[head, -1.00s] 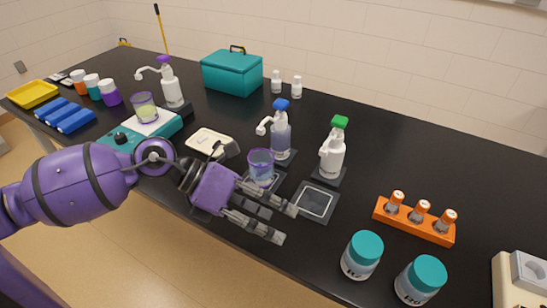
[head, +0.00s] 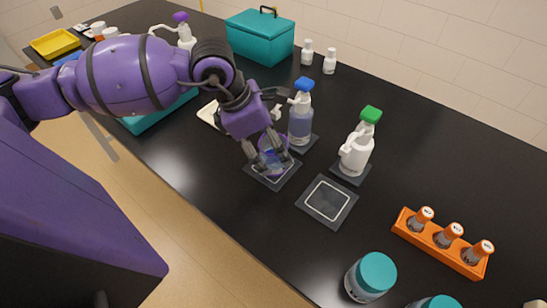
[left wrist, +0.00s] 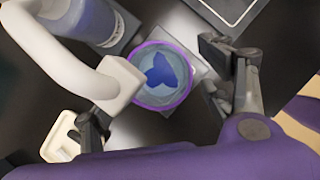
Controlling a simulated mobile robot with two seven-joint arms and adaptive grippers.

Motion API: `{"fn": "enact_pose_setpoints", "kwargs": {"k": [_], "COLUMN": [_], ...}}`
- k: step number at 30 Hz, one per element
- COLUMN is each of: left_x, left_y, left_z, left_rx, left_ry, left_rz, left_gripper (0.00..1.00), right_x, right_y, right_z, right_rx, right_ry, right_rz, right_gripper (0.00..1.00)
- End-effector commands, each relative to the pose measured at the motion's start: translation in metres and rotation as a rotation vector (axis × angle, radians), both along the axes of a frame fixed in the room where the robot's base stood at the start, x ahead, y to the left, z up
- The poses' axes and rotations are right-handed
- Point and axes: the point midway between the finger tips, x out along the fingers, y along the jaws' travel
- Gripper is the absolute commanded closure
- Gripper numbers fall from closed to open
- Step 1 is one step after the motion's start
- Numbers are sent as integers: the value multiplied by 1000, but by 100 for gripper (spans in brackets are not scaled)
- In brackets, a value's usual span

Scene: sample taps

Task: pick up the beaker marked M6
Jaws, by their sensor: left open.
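A clear beaker with a purple rim (head: 272,157) stands on a dark square pad (head: 258,173) in front of the blue-capped bottle (head: 300,120). I cannot read any marking on it. My left gripper (head: 266,165) is open, with its fingers pointing down around the beaker and partly hiding it. In the left wrist view the beaker's round mouth (left wrist: 161,62) lies between the two spread fingers (left wrist: 160,105), with a blue three-lobed shape inside. I cannot tell whether a finger touches it. The right gripper is not in view.
The bottle's white spout (left wrist: 115,85) reaches close to the beaker's rim. A green-capped bottle (head: 357,150) and an empty square pad (head: 327,202) stand to the right. An orange rack (head: 440,243) and teal-lidded jars (head: 370,277) are farther right. A teal box (head: 259,38) stands behind.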

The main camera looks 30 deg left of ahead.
Motion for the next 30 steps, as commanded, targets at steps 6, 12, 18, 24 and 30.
{"fn": "enact_pose_setpoints", "kwargs": {"k": [6,12,18,24,30], "left_x": [6,6,6,6,6], "left_y": [-7,-7,-6,-6,-6], "left_z": [-19,-20,-19,-19,-19], "left_rx": [-1,0,0,0,-1], "left_ry": [-2,-2,-2,-2,-2], "left_rz": [-1,-1,-1,-1,-1], "left_gripper": [28,28,53,79,84], "right_x": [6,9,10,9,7], "right_y": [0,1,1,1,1], "right_z": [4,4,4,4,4], "right_rx": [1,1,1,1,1], "right_ry": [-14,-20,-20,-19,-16], "right_rz": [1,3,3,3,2], "right_gripper": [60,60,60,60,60]}}
